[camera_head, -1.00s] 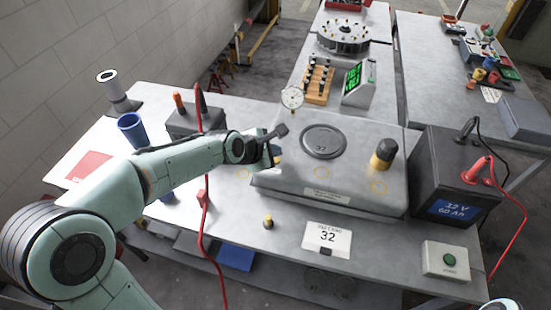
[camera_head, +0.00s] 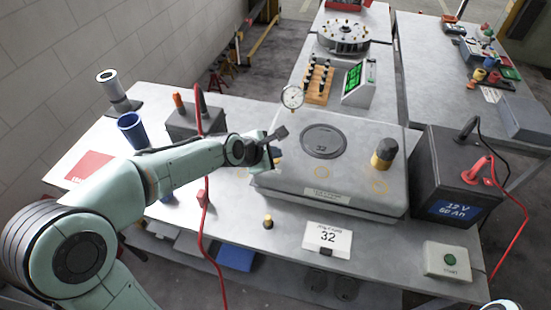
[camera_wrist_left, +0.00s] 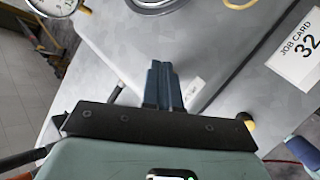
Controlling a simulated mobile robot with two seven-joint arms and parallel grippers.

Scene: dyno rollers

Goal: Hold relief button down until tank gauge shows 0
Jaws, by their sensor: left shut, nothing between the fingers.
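The grey tank-like housing (camera_head: 350,190) stands mid-bench with a round lid marked 32. The dial gauge (camera_head: 292,97) stands at its back left edge; it is cut off at the top of the left wrist view (camera_wrist_left: 55,6). Its reading is too small to tell. My left gripper (camera_head: 277,154) is at the housing's left end, fingers shut and empty. In the left wrist view the shut blue fingers (camera_wrist_left: 162,84) point along the housing's edge; I cannot tell whether they touch it. No button labelled relief can be made out. My right gripper is out of view.
A black-and-yellow knob (camera_head: 384,154) sits on the housing's right. A battery (camera_head: 455,180) stands right; a red cable (camera_head: 203,235) hangs beside my left arm.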

